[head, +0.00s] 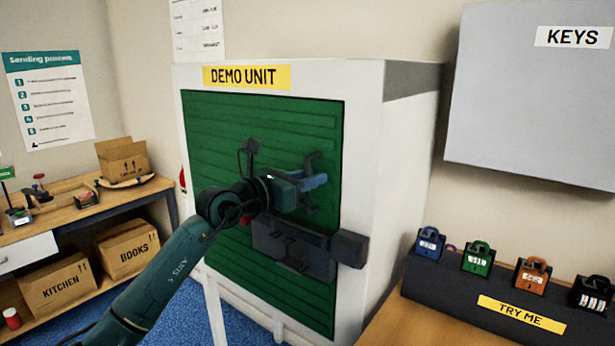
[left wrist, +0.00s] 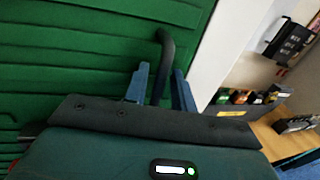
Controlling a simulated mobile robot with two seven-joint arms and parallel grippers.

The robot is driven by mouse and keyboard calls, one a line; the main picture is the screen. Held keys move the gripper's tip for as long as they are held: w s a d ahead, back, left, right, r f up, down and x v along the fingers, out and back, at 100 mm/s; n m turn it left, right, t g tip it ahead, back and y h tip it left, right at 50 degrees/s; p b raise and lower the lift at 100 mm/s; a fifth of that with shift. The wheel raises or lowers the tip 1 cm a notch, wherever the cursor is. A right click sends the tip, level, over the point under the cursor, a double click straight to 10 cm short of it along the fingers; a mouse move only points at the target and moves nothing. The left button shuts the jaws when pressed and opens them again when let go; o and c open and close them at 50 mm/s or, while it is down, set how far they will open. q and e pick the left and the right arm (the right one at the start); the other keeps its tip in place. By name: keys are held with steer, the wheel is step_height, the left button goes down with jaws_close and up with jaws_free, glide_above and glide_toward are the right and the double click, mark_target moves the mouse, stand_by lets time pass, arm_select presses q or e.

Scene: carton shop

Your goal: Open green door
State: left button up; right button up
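The green door (head: 215,130) is a ribbed panel in a white cabinet marked DEMO UNIT, and it looks closed in its frame. A dark hooked handle (head: 313,160) stands out near its right edge. In the left wrist view the same handle (left wrist: 166,50) rises between the two blue fingers of my left gripper (left wrist: 160,82), with small gaps beside it. In the head view my left gripper (head: 314,184) is at the handle, and its wrist covers part of the door. A dark grey latch block (head: 290,243) sits below, reaching over the right frame. My right gripper is out of view.
A bench at right holds a dark stand marked TRY ME (head: 450,302) with several coloured padlocks. A grey KEYS cabinet (head: 530,100) hangs above it. A wooden shelf with cartons (head: 128,250) stands at left. Blue floor shows between shelf and cabinet.

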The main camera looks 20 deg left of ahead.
arm_select(q)
steer(key=shift+c, duration=0.4)
jaws_close()
